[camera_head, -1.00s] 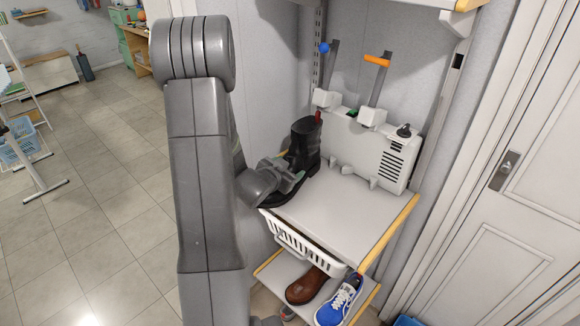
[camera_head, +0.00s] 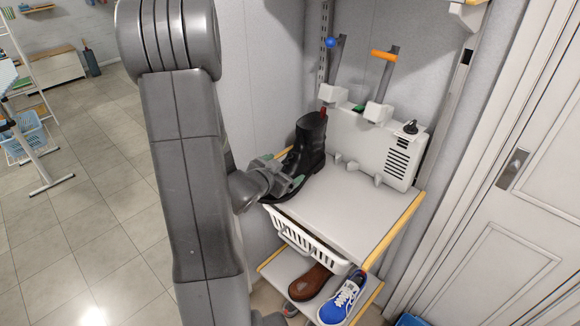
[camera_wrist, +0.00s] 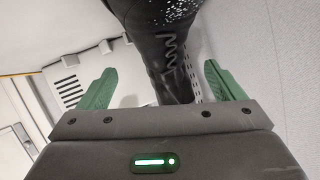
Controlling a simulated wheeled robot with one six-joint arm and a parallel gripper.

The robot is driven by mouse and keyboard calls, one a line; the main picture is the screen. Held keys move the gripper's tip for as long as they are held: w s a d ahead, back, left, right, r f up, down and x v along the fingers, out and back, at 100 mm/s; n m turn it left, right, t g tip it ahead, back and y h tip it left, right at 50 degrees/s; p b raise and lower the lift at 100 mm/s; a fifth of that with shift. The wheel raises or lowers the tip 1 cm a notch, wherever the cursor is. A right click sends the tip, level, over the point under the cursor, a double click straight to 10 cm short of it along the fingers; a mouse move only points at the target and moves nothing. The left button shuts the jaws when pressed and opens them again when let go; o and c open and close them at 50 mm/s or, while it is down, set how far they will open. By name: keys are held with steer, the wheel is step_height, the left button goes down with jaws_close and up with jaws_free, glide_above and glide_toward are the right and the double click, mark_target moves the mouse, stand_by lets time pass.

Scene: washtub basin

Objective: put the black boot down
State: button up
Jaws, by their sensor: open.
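The black boot (camera_head: 312,143) stands upright at the left end of the white shelf (camera_head: 352,208), with a small red tab at its top back edge. Its toe points toward the left front, and my gripper partly hides it. My gripper (camera_head: 284,172) is open at the toe end of the boot, low over the shelf's left edge. In the wrist view, the green fingers of my gripper (camera_wrist: 160,70) are spread, with the laced front of the black boot (camera_wrist: 172,65) between them and gaps visible on both sides.
A white boot dryer unit (camera_head: 375,147) with an orange-topped post stands at the back of the shelf. A white basket (camera_head: 300,238) hangs under the front edge. A brown shoe (camera_head: 311,282) and a blue sneaker (camera_head: 343,298) rest below. The shelf's middle and right are clear.

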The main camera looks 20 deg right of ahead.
steer(key=v, duration=0.5)
steer(key=shift+s, duration=0.1)
